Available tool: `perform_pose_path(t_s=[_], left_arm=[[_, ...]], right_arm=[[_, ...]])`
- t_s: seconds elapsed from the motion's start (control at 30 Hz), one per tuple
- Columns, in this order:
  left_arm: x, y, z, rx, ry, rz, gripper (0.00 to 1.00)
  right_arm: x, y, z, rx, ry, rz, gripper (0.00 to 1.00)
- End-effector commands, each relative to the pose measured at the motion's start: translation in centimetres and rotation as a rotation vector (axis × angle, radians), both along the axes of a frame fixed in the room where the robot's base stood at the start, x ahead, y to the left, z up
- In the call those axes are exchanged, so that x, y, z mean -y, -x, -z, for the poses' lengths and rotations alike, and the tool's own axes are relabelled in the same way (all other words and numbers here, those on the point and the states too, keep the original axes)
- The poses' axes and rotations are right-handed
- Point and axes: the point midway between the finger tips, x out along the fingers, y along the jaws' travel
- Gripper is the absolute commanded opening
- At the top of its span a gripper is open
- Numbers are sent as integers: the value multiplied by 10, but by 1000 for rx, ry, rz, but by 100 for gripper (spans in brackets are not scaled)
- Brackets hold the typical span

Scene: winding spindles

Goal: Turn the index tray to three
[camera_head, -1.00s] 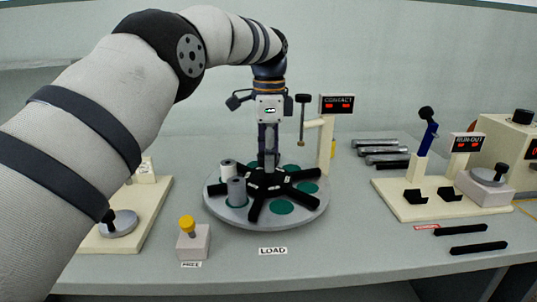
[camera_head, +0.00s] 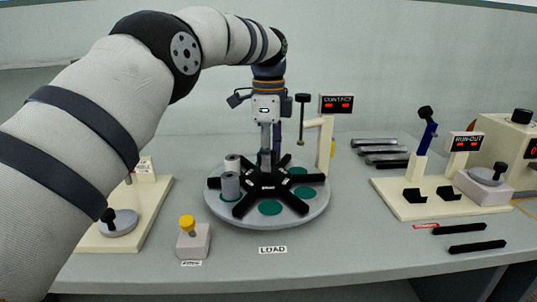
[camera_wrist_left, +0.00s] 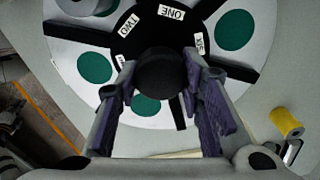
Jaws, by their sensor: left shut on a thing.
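The index tray (camera_head: 310,212) is a round grey disc with green pads and a black spoked hub (camera_head: 266,186), standing on the table behind the LOAD label. My left gripper (camera_head: 265,160) points down over the tray's centre. In the left wrist view its fingers (camera_wrist_left: 162,80) are shut on the round black hub knob (camera_wrist_left: 163,72). Hub labels ONE (camera_wrist_left: 171,12), TWO (camera_wrist_left: 127,25) and SIX (camera_wrist_left: 200,43) are readable there. Two grey spools (camera_head: 229,186) stand on the tray's left side. My right gripper is not in view.
A CONTACT post (camera_head: 326,135) stands close behind the tray on the right. A run-out stand (camera_head: 420,205) and black bars (camera_head: 470,238) lie to the right. The table around the LOAD label is clear.

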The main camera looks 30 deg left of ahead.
Motion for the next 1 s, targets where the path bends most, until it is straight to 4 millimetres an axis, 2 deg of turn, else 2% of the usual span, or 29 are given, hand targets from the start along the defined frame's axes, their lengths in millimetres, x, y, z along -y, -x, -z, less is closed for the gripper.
perform_pose_path(t_s=[0.3, 0.33, 0.4, 0.77, 0.87, 1.0], left_arm=[[0, 0, 0, -1, 1, 0, 0], [0, 0, 0, -1, 1, 0, 39], [0, 0, 0, -1, 1, 0, 55], [0, 0, 0, 0, 0, -34, 55], [0, 0, 1, -1, -2, -169, 55], [0, 0, 4, -4, -5, -510, 55]], right_arm=[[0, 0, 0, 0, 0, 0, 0], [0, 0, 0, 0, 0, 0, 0], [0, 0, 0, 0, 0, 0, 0], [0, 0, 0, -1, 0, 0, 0], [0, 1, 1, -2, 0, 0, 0], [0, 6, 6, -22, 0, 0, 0]])
